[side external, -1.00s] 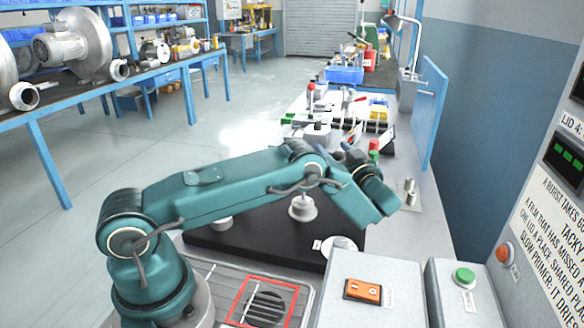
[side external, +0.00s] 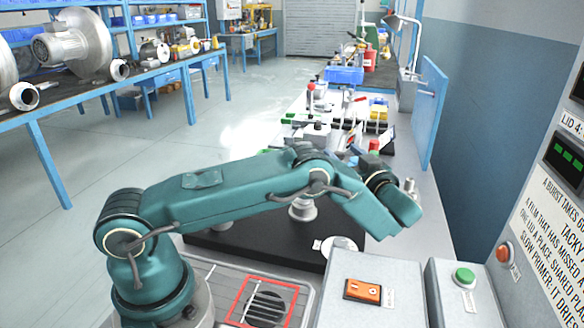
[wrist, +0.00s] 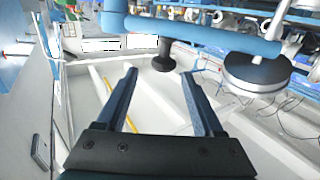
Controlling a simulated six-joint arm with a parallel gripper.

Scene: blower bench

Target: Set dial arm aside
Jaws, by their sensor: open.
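My gripper (wrist: 158,73) is open and empty, with its two fingers apart in the wrist view. A thick blue bar (wrist: 205,30) crosses the picture beyond the fingertips. A dark knob-like foot (wrist: 163,58) shows below the bar, in line with the gap between the fingers. A round, dark-topped pale disc (wrist: 255,75) is to the right of the right finger. I cannot tell which of these, if any, is the dial arm. In the side view my wrist is over the right part of the bench and hides the fingers.
A dark mat (side external: 215,243) with a pale round post (side external: 302,210) lies under my arm. A control box with an orange switch (side external: 362,291) and a green button (side external: 464,276) stand in front. Tools crowd the bench behind. A blue panel (side external: 431,110) stands at right.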

